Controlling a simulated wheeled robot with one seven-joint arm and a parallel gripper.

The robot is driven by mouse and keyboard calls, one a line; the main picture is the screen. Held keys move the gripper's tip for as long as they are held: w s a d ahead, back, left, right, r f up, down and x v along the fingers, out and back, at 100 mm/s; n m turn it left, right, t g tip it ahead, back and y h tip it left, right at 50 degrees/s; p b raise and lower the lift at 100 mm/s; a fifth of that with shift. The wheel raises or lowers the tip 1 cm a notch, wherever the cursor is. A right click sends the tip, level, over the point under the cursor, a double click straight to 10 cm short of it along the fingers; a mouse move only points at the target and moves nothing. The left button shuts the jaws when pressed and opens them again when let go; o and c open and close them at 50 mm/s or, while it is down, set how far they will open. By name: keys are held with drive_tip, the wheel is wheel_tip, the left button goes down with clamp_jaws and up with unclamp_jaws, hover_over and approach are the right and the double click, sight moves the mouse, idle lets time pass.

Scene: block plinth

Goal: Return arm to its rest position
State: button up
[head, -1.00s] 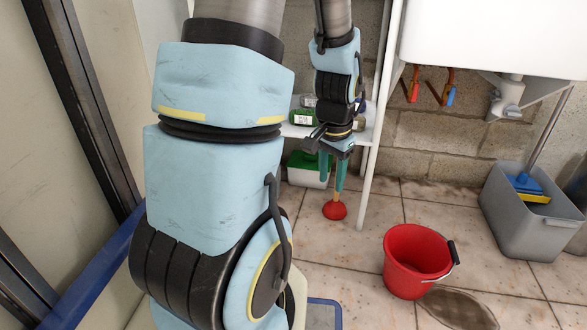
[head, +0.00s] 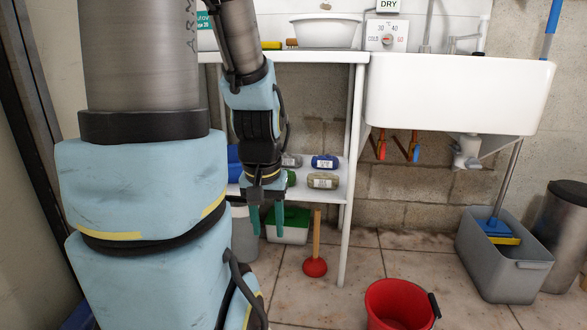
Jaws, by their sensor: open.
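My arm hangs down at the left of the head view, in front of the shelf unit. My gripper (head: 267,219) points downward, its two teal fingers apart with nothing between them. It hangs in front of the lower shelf and above the floor, left of the plunger (head: 315,266). The plunger stands upright on the floor with its red cup down and appears apart from my fingers. My arm hides the left part of the shelf unit.
The shelf unit (head: 320,56) bears a white basin (head: 325,31) on top and several rolls below. A green-and-white box (head: 287,232) stands under it. To the right are the sink (head: 455,95), a grey mop bucket (head: 505,262), a bin (head: 565,225) and a red bucket (head: 398,305).

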wheel_tip(320, 180, up, 41)
drive_tip(key=p, duration=3.8)
drive_tip(key=shift+f, duration=0.2)
